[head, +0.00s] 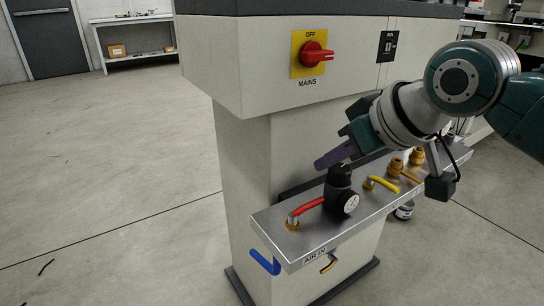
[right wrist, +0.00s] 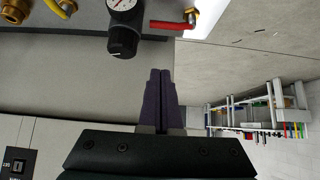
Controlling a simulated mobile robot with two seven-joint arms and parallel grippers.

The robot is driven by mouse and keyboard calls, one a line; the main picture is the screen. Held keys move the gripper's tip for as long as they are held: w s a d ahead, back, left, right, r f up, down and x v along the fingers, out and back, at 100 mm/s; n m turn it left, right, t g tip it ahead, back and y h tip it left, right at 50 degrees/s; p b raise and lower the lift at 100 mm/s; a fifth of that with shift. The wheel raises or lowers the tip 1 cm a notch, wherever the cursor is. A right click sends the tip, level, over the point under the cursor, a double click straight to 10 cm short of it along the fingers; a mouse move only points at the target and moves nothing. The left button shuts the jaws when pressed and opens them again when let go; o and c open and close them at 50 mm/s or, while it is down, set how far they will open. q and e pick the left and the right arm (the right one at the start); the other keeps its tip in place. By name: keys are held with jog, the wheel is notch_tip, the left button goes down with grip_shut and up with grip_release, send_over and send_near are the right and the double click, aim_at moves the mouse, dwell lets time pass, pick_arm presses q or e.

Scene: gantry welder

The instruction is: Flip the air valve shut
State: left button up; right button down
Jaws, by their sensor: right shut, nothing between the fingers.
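A red lever (head: 306,208) sits on a brass valve at the left end of a metal shelf, near the label AIR IN. The lever points right along the shelf, towards the black regulator (head: 340,178) with its round gauge. In the right wrist view the red lever (right wrist: 168,25) is at the top, right of the regulator knob (right wrist: 123,42). My right gripper (head: 322,163) has purple fingers, shut and empty, above and behind the regulator in the head view. The fingers (right wrist: 161,74) appear apart from the lever. My left gripper is not in view.
Yellow levers (head: 384,184) and brass fittings (head: 396,167) stand farther right on the metal shelf (head: 275,233). A blue hook-shaped bar (head: 264,263) sticks out at its left end. Above is the cabinet with a red MAINS switch (head: 314,54).

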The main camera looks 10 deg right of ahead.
aim_at(308, 207)
jog(key=b+x, duration=0.7)
jog(key=x, duration=0.3)
jog(key=shift+f, duration=0.25)
jog(key=shift+s+d+p, duration=0.15)
jog(key=shift+s+d, duration=0.1)
jog(key=shift+s, duration=0.3)
jog(key=shift+s+d+p, duration=0.15)
jog(key=shift+s+d, duration=0.1)
jog(key=shift+s, duration=0.35)
jog(key=shift+s+d+f, duration=0.1)
jog(key=shift+s+d, duration=0.15)
jog(key=shift+s, duration=0.5)
